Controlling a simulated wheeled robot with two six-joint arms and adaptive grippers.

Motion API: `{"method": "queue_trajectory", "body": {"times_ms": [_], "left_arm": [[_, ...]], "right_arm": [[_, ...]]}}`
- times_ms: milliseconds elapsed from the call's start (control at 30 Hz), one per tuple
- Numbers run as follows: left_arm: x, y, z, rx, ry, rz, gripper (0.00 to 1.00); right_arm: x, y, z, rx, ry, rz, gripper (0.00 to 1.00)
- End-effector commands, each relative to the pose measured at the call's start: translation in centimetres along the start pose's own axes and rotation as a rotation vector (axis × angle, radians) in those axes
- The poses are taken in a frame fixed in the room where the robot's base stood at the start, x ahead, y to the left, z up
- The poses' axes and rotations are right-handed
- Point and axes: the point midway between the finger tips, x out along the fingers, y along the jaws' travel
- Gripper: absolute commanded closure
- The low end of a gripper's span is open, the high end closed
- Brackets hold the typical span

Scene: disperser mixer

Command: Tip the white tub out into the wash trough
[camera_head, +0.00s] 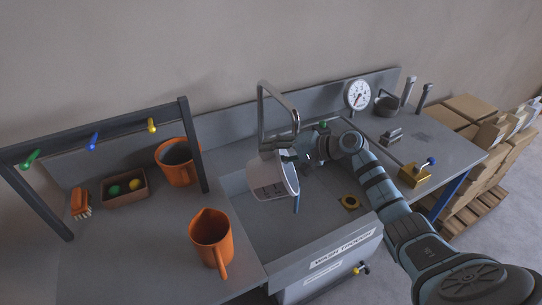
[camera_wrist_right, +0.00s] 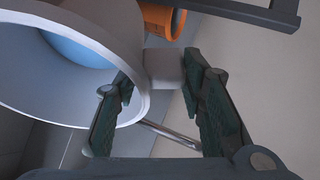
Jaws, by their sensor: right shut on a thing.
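The white tub (camera_head: 275,178) hangs in the air over the wash trough (camera_head: 315,230), tilted, with dark markings on its side. My right gripper (camera_head: 300,158) is shut on it, at the tub's right side in the head view. The wrist view shows the white tub (camera_wrist_right: 120,62) close up at the left, its round rim and blue contents (camera_wrist_right: 75,48) visible. A pale grey block, perhaps its handle, sits between the fingertips of the right gripper (camera_wrist_right: 165,75). A narrow blue strip shows below the tub; I cannot tell what it is. My left gripper is out of view.
A metal tap (camera_head: 262,105) stands close behind the tub. Orange jugs (camera_head: 211,240) and a dark rack (camera_head: 190,140) with coloured pegs stand at left. A gauge (camera_head: 357,95) and brass block (camera_head: 414,175) are at right.

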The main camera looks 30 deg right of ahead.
Motion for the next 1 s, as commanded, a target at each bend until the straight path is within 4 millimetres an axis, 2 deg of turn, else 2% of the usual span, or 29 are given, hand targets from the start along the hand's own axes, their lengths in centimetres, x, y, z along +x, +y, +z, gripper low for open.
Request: {"method": "queue_trajectory", "body": {"times_ms": [1000], "left_arm": [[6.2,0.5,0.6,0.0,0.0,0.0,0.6]], "right_arm": [[-1.7,2.2,-0.8,0.066,-0.007,-0.163,1.0]]}}
